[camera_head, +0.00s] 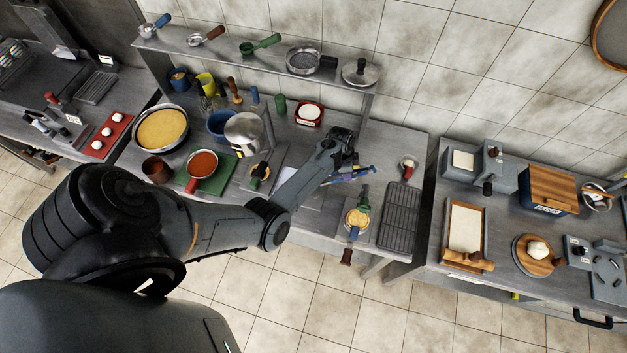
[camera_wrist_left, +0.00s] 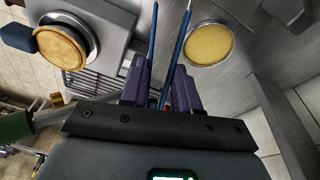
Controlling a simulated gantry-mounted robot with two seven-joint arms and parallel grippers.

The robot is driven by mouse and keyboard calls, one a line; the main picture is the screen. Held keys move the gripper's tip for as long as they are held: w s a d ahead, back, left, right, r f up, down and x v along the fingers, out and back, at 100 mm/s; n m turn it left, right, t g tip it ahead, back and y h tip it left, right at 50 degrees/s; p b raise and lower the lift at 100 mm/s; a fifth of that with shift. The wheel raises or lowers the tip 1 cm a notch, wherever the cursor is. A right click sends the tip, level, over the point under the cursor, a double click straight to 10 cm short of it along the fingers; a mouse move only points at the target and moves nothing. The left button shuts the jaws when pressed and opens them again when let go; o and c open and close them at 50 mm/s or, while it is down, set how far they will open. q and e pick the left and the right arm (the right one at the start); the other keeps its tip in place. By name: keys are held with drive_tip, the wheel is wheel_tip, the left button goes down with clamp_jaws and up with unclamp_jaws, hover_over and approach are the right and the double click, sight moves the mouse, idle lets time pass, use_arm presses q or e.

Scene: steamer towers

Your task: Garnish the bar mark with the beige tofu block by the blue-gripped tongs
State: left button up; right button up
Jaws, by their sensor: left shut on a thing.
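The tongs also show in the head view (camera_head: 352,176), lying level across the gripper. I cannot make out the beige tofu block or the bar mark in either view. My right gripper is out of view.
A red pan (camera_head: 202,164) stands on a green board. Another counter (camera_head: 430,258) lies right, across a gap.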

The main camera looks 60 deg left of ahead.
sight(366, 173)
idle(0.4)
use_arm(q)
drive_tip(key=shift+w+d+b, duration=0.85)
drive_tip(key=shift+w+d, duration=0.2)
drive_tip(key=shift+w, duration=0.3)
drive_tip(key=shift+w+d+b, duration=0.8)
drive_tip(key=shift+w+d, duration=0.2)
drive_tip(key=shift+w, duration=0.35)
drive_tip(key=shift+w+d+f+b, duration=0.1)
drive_tip(key=shift+w+d+b, duration=0.65)
drive_tip(key=shift+w, duration=0.2)
drive_tip(key=shift+w+d+b, duration=0.65)
drive_tip(key=shift+w+b, duration=0.15)
drive_tip(key=shift+w, duration=0.1)
drive_tip(key=shift+c, duration=0.4)
drive_tip(key=shift+w+d+b, duration=0.5)
drive_tip(key=shift+w, duration=0.1)
drive_tip(key=shift+r, duration=0.3)
